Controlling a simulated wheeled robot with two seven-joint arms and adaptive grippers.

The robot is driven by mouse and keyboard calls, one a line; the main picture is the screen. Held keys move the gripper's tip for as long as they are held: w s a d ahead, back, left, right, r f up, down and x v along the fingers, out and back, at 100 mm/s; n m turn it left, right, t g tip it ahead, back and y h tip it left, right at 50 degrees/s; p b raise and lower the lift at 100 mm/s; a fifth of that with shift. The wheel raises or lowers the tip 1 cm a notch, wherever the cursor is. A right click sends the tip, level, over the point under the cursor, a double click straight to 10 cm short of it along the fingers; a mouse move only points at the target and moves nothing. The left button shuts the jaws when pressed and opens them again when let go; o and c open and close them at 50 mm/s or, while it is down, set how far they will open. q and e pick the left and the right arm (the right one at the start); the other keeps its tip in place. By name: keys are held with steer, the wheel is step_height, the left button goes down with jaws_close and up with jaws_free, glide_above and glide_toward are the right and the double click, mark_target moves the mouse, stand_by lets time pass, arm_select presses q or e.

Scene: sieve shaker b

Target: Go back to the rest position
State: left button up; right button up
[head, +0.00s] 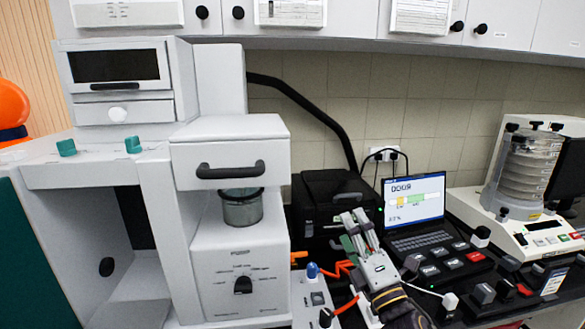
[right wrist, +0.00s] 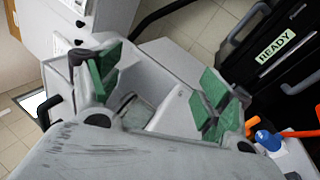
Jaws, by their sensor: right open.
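My right gripper (head: 357,230) is in the middle of the head view, in front of the black box and left of the laptop. In the right wrist view its two fingers with green pads (right wrist: 158,90) stand wide apart. Nothing is held between them. A pale grey machine with a metal cup (head: 242,207) under its drawer stands to the left of the gripper, apart from it. My left gripper is not in view.
A laptop (head: 414,200) and a sieve shaker (head: 525,170) stand to the right. A black box (head: 335,200) stands behind the gripper; a READY label (right wrist: 276,46) shows in the wrist view. A blue knob (head: 312,270) and orange levers lie close by. Small controls crowd the front right.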

steer(key=s+d+f+m+g+h, duration=0.2)
steer(key=d+f+m+g+h, duration=0.2)
steer(key=f+m, duration=0.45)
steer(key=s+d+f+m+g+h, duration=0.2)
steer(key=d+f+m+g+h, duration=0.3)
steer(key=f, duration=0.7)
steer(key=s+f+m+g+y, duration=0.3)
steer(key=s+f+m+g, duration=0.6)
steer(key=s+f, duration=0.8)
steer(key=s+f+g, duration=0.1)
steer(key=s+f, duration=0.1)
steer(key=f, duration=1.4)
steer(key=s+f, duration=0.2)
steer(key=f, duration=1.3)
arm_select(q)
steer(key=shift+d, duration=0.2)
arm_select(e)
steer(key=s+d+f, duration=0.2)
steer(key=s+f, duration=0.8)
steer(key=s, duration=0.1)
steer(key=s+d+f+g, duration=0.1)
steer(key=s+d+f, duration=0.1)
steer(key=s+f, duration=0.8)
steer(key=shift+s+d+f+h, duration=0.25)
steer(key=shift+s+d+h, duration=0.05)
steer(key=shift+s, duration=0.15)
